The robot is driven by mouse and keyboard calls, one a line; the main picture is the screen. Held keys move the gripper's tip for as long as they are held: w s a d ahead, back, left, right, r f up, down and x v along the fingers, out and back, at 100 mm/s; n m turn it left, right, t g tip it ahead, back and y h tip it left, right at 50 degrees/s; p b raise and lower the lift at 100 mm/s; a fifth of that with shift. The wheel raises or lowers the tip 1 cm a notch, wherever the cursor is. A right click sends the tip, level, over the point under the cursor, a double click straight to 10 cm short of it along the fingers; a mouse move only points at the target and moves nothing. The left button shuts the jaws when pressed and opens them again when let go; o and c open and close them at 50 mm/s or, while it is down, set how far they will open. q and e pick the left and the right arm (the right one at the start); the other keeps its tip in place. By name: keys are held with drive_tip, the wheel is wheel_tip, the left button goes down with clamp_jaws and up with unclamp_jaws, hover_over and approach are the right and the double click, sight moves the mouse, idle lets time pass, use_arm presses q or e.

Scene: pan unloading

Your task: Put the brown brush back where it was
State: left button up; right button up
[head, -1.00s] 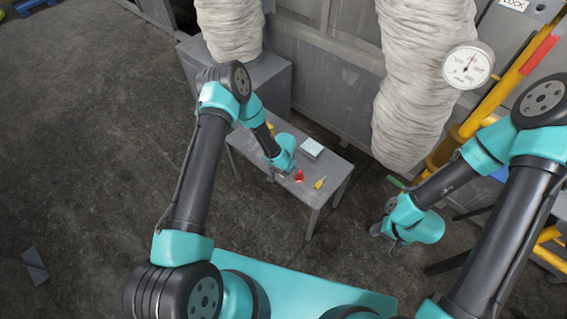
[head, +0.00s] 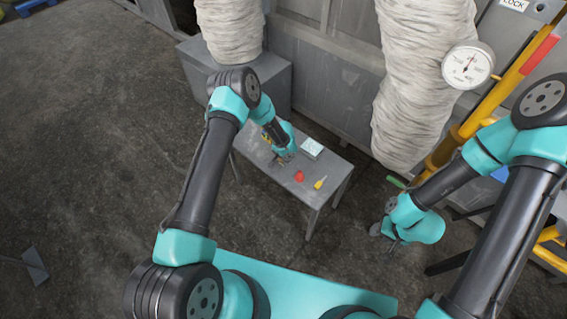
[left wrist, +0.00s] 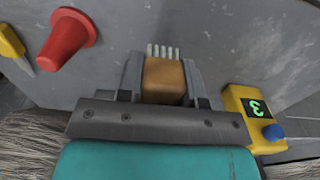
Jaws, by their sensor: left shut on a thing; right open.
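The brown brush (left wrist: 165,78), a brown block with a row of pale bristles, is between the fingers of my left gripper (left wrist: 162,70). Its bristles point away from the wrist. In the head view my left gripper (head: 281,160) is low over the left-middle part of the small grey table (head: 337,178); the brush is too small to make out there. I cannot tell whether the brush touches the tabletop. My right gripper (head: 384,231) is open and empty, off the table's right side.
A red cone-like thing (head: 299,176) and a yellow-handled tool (head: 320,183) are on the table to the right of my left gripper. A pale blue-white block (head: 312,148) lies behind them. A yellow meter with a green display (left wrist: 252,112) is close beside the gripper.

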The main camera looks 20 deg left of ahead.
use_arm(q)
drive_tip(key=shift+w, duration=0.1)
drive_tip(key=shift+w+f, duration=0.1)
drive_tip(key=shift+f, duration=0.15)
drive_tip(key=shift+a+f, duration=0.1)
drive_tip(key=shift+f, duration=1.45)
drive_tip(key=o, duration=0.8)
drive_tip(key=shift+f, duration=0.1)
wheel_tip(320, 180, up, 12)
drive_tip(key=shift+r, duration=0.15)
